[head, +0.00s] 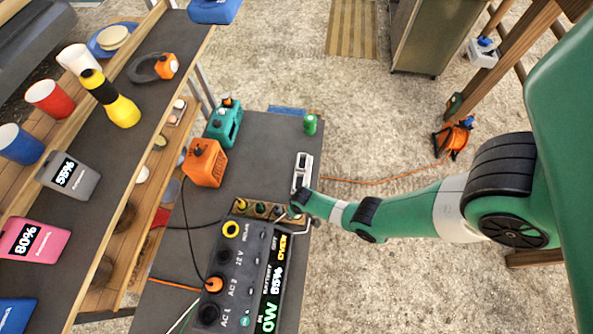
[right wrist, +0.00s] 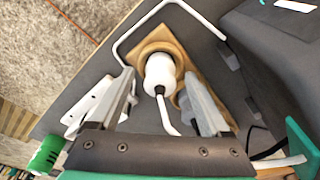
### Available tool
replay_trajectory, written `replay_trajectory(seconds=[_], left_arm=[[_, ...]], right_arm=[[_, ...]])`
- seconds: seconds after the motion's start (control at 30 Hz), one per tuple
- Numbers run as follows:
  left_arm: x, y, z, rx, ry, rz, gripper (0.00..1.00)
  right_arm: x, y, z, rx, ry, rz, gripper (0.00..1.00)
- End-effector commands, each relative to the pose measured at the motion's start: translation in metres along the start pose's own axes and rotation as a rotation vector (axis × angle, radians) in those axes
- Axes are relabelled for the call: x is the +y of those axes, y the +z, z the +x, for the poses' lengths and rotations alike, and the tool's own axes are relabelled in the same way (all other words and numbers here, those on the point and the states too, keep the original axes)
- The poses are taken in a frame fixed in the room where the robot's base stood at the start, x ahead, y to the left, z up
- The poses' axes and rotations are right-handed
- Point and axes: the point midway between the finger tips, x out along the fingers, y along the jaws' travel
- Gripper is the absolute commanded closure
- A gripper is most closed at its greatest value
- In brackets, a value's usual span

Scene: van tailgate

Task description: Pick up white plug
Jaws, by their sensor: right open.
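The white plug (right wrist: 160,72) shows in the right wrist view with its short white cable. It sits at a round hole in a wooden holder (right wrist: 188,48). My right gripper (right wrist: 159,80) is open, one finger on each side of the plug, with gaps visible. In the head view the right gripper (head: 290,212) is at the right end of the wooden holder (head: 240,206), beside the power station (head: 243,268). I cannot make out the white plug there; the gripper covers that end. My left gripper is not in view.
A white slotted block (head: 302,172) and a green cylinder (head: 310,124) stand along the table's right edge. An orange box (head: 205,163) and a teal box (head: 223,125) stand at the left. A bent white rod (right wrist: 150,18) passes close to the plug. The middle tabletop is clear.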

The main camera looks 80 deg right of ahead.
Motion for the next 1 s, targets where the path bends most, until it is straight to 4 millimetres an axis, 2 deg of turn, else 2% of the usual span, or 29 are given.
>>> replay_trajectory(seconds=[0.1, 0.13, 0.57, 0.87, 1.0], left_arm=[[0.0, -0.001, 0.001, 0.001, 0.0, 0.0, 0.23], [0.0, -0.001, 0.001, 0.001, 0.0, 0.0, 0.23], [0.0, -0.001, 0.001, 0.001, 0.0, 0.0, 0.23], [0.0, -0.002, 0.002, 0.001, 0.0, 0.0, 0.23], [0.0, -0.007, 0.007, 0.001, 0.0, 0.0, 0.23]], right_arm=[[0.0, 0.0, -0.001, 0.001, 0.0, 0.0, 0.19], [0.0, 0.0, -0.001, 0.001, 0.0, 0.0, 0.22], [0.0, 0.0, -0.002, 0.001, 0.0, 0.0, 1.0], [0.0, -0.001, -0.003, 0.001, 0.0, 0.0, 1.0], [0.0, -0.002, -0.012, 0.003, -0.001, 0.0, 1.0]])
